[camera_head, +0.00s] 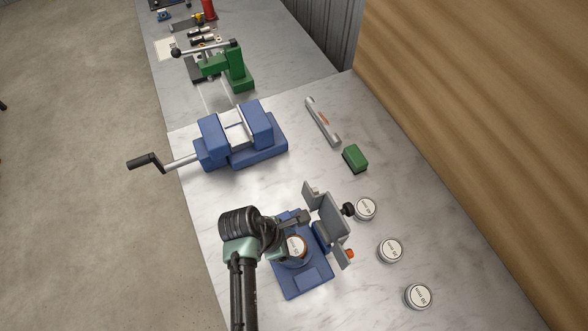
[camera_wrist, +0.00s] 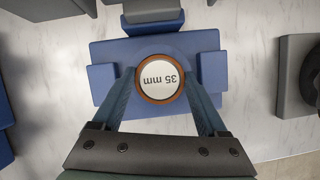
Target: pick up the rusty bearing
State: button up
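The rusty bearing (camera_wrist: 161,98) is a round piece with a brown-orange rim and a white "35 mm" face. It sits on a blue fixture (camera_wrist: 112,52), and in the head view the bearing (camera_head: 304,254) is partly covered by my arm. My gripper (camera_wrist: 160,84) is down over the fixture, with one finger on each side of the bearing. Both fingertips lie very close to its rim. I cannot tell whether they press on it or leave a small gap.
Grey upright plates (camera_head: 336,218) with a black knob stand beside the fixture. Labelled round tins (camera_head: 390,250) lie to the right. A blue vise (camera_head: 243,150), a green block (camera_head: 355,158) and a grey bar (camera_head: 322,122) are farther back. Marble bench between them is clear.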

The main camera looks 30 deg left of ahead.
grip_shut()
jog(key=shift+r, duration=0.15)
